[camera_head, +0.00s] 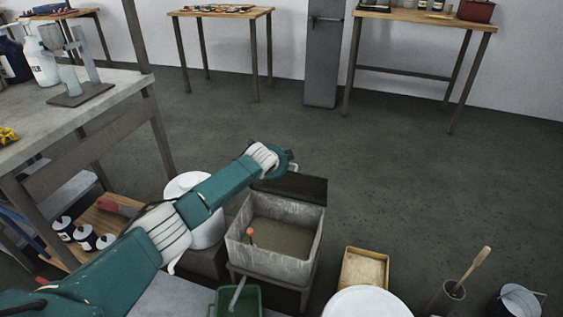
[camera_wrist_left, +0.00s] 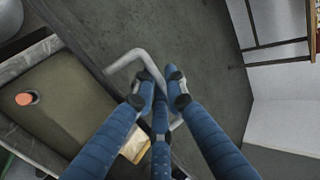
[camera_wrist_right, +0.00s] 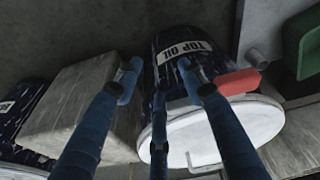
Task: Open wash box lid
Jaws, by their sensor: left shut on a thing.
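The wash box (camera_head: 264,262) is a grey open-topped bin on a stand, with murky brown contents and an orange ball-shaped thing (camera_head: 250,231). Its dark lid (camera_head: 300,187) stands raised along the far edge, leaving the top uncovered. My left gripper (camera_head: 288,163) is at the lid's far side. In the left wrist view its fingers (camera_wrist_left: 160,80) are shut on a bent grey handle (camera_wrist_left: 125,62), with the wash box at the left. My right gripper (camera_wrist_right: 160,70) shows only in its wrist view, fingers apart and empty, above a dark "TOP OIL" can (camera_wrist_right: 168,45).
A white round container (camera_head: 207,232) stands just left of the wash box, below my left arm. A green bin (camera_head: 250,302), a yellow tray (camera_head: 365,268) and a white round lid (camera_head: 366,304) are in front and right. Floor beyond the wash box is clear.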

